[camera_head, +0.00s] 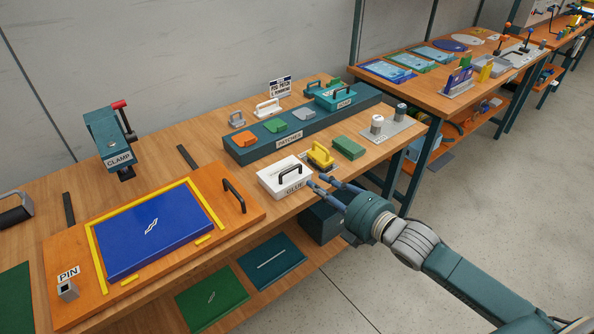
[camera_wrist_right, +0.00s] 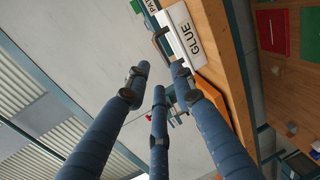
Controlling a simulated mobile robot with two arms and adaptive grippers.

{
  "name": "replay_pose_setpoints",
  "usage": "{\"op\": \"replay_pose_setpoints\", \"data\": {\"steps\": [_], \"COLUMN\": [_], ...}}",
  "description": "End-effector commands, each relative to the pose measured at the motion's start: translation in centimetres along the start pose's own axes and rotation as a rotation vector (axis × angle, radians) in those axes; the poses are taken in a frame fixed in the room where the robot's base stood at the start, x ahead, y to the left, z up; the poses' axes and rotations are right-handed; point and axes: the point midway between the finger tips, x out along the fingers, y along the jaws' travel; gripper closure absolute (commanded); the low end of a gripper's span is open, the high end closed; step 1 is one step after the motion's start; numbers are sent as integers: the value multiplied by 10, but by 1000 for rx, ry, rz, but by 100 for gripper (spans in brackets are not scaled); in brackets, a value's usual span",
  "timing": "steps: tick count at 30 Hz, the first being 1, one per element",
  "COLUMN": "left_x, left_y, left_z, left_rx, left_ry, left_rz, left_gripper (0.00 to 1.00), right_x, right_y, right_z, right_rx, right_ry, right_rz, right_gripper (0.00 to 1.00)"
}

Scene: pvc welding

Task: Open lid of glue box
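The white glue box (camera_head: 272,181), labelled GLUE, stands near the front edge of the workbench. A black handle (camera_head: 290,174) is on top and its lid looks closed. In the right wrist view the box (camera_wrist_right: 186,34) shows at the top, with its handle (camera_wrist_right: 158,40) beside it. My right gripper (camera_head: 321,184) is just right of the box, over the bench's front edge, with its fingers spread and empty. In the wrist view the fingers (camera_wrist_right: 157,78) are apart and point at the handle side; I see no contact. My left gripper is not in view.
A yellow-handled tool (camera_head: 320,155) and a green block (camera_head: 348,147) sit just behind the box. The teal patches rack (camera_head: 290,140) lies further back. An orange board with a blue sheet (camera_head: 155,232) is to the left. Open floor (camera_head: 440,215) lies right.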

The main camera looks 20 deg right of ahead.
Motion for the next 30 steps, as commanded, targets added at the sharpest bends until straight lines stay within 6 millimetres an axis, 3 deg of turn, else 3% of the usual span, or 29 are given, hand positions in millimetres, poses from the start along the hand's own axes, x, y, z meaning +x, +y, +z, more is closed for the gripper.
{"op": "replay_pose_setpoints", "data": {"steps": [16,21,30], "left_x": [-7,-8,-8], "left_y": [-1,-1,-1], "left_z": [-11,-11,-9], "left_rx": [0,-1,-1], "left_ry": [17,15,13], "left_rz": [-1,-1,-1], "left_gripper": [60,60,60], "right_x": [90,103,104], "right_y": [2,2,1], "right_z": [0,0,0], "right_rx": [1,-1,-1], "right_ry": [-1,-1,0], "right_rz": [3,3,2], "right_gripper": [76,76,76]}}
